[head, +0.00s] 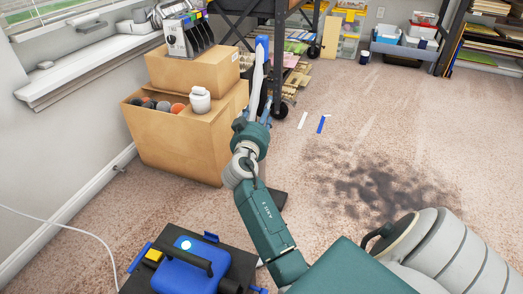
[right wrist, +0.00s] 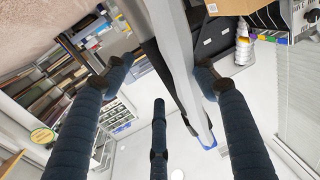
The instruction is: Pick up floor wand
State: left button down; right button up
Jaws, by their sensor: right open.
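The floor wand (head: 258,80) is a long, thin, pale grey-white piece with a blue end. It stands roughly upright in front of the black metal rack, beside the cardboard boxes. My right gripper (head: 262,112) is at its lower visible part, which the gripper and wrist partly hide. In the right wrist view the wand (right wrist: 176,60) runs between the spread dark-blue fingers of the open right gripper (right wrist: 160,70), nearer the right-hand finger. I cannot tell whether any finger touches it. My left gripper is not in view.
A large cardboard box (head: 185,148) with balls and a white bottle stands close left of the wand. A blue unit with a black handle (head: 190,270) sits at bottom left, near a white cord (head: 75,231). Carpet on the right is open, with a dark dirt patch (head: 375,185).

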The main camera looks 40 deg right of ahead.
aim_at(263, 103)
jog(key=b+x, duration=0.2)
jog(key=x, duration=0.3)
jog(key=shift+w+d+r, duration=0.1)
jog(key=shift+w+r, duration=0.1)
grip_shut()
jog(key=shift+r, duration=0.25)
